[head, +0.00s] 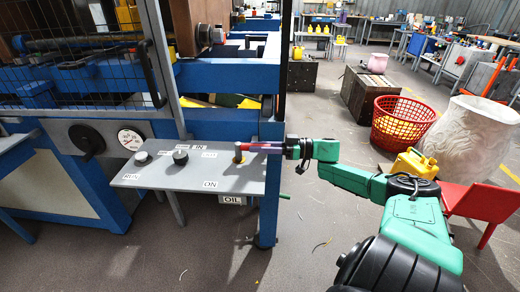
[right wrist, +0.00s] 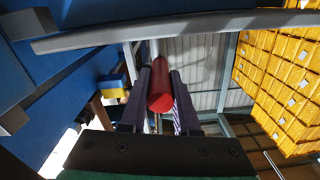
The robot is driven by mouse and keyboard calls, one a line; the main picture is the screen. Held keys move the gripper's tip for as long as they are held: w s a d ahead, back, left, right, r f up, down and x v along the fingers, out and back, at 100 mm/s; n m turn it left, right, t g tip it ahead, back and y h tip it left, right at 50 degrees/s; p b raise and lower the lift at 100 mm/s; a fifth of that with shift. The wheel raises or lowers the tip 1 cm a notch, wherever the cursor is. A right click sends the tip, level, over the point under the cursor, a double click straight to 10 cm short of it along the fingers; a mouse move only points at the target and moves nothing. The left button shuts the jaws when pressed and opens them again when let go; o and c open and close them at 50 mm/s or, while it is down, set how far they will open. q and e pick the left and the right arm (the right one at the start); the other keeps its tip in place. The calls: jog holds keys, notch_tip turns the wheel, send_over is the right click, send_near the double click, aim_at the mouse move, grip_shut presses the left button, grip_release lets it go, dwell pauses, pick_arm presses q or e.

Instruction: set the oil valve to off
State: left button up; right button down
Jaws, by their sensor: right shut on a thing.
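The lever points right in the head view, toward my arm. An ON label (head: 210,185) is in front of the valve, and an OIL label (head: 232,200) hangs on the panel's front edge. My right gripper (head: 282,148) is shut on the red lever. In the right wrist view the red handle (right wrist: 160,90) lies between the two dark fingers. My left gripper is not in view.
A blue machine frame (head: 271,195) stands at the panel's right end, close to my gripper. A red basket (head: 402,125), a yellow jerry can (head: 414,163) and a red chair (head: 485,203) are to the right.

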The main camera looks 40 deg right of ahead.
jog(key=shift+a+f, duration=0.15)
jog(key=c, duration=1)
grip_release()
jog(key=o, duration=0.3)
jog(key=shift+o, duration=0.2)
jog(key=shift+w, duration=0.2)
jog(key=v, duration=1.4)
jog(key=shift+s+d, duration=0.2)
jog(key=shift+d, duration=0.05)
